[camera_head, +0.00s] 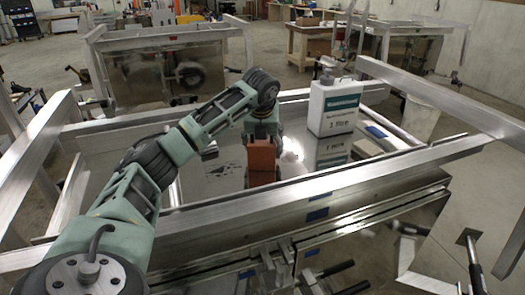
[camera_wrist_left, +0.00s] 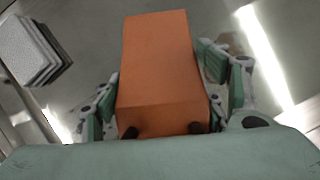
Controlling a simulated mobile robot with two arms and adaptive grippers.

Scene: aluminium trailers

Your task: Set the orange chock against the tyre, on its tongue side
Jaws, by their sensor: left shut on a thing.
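The orange chock (camera_head: 262,163) is a plain block held in my left gripper (camera_head: 263,141), over the shiny metal bed of the nearest trailer. In the left wrist view the chock (camera_wrist_left: 158,75) fills the middle, with green and grey fingers shut on its two sides. I cannot tell whether its lower end touches the bed. A dark round wheel with a tyre (camera_head: 190,75) shows at the far trailer, blurred; it may be a reflection. No tyre shows clearly near the chock. My right gripper is not in view.
A white bottle (camera_head: 334,106) with a teal label stands right of the chock. The trailer's aluminium rail (camera_head: 300,195) runs in front of it. A grey layered block (camera_wrist_left: 35,50) is at upper left in the wrist view. A wooden workbench (camera_head: 310,42) stands behind.

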